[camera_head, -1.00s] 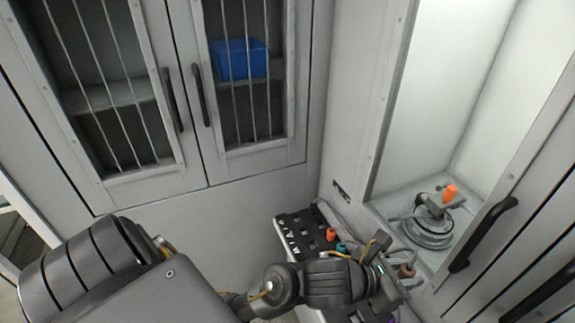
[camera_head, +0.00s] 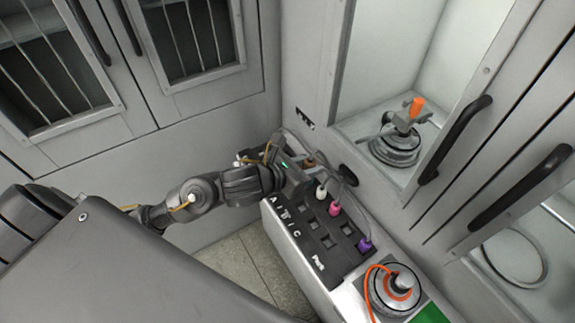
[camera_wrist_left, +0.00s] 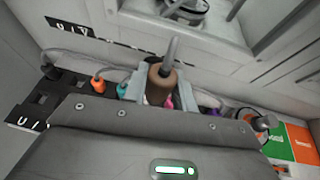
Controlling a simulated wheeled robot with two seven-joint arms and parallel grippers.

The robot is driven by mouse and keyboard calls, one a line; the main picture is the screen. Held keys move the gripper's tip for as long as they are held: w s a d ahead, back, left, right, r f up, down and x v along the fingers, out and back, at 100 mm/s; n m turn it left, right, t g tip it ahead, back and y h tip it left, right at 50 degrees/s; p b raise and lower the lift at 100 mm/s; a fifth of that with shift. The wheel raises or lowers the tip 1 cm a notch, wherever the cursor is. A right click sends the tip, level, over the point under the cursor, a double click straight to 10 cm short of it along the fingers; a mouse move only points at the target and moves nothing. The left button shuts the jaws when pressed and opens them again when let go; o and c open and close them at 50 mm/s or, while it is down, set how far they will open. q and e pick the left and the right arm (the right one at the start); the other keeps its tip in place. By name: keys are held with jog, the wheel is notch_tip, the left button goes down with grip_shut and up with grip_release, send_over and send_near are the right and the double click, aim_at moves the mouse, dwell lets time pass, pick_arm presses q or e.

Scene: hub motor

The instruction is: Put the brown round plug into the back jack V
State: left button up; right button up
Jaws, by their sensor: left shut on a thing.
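The brown round plug (camera_wrist_left: 161,84) sits between the fingers of my left gripper (camera_wrist_left: 160,90) in the wrist view, its grey cable running upward. My left gripper (camera_head: 300,168) is shut on it at the far end of the jack panel (camera_head: 290,225). In the head view, the brown plug (camera_head: 309,160) shows only as a small patch beside the fingers. Whether its tip is in a jack or clear is hidden. Letters U and V show on a black strip (camera_wrist_left: 85,32) in the wrist view; the back jack V cannot be picked out. My right gripper is out of view.
White (camera_head: 321,191), pink (camera_head: 334,209) and purple (camera_head: 365,244) plugs with cables stand along the panel. Orange (camera_wrist_left: 97,80) and teal (camera_wrist_left: 121,90) plugs stand left of the brown one. A motor with an orange cable (camera_head: 395,287) sits at the near end. Cabinet walls close in behind.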

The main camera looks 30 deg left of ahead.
pick_arm(q)
jog(key=w+a+f+b, duration=0.2)
jog(key=a+f+b, duration=0.3)
jog(key=a, duration=0.7)
jog(key=p, duration=0.3)
send_over(287, 151)
jog(key=s+d, duration=0.1)
jog(key=s, duration=0.2)
jog(key=shift+n+y, duration=0.4)
notch_tip(287, 151, down, 9)
jog(key=shift+w+d+r, duration=0.1)
jog(key=shift+r, duration=0.05)
jog(key=shift+w+f, duration=0.45)
jog(key=shift+f, duration=0.15)
notch_tip(287, 151, down, 2)
jog(key=shift+f+p, duration=0.15)
jog(key=shift+p, duration=0.55)
jog(key=shift+f, duration=0.25)
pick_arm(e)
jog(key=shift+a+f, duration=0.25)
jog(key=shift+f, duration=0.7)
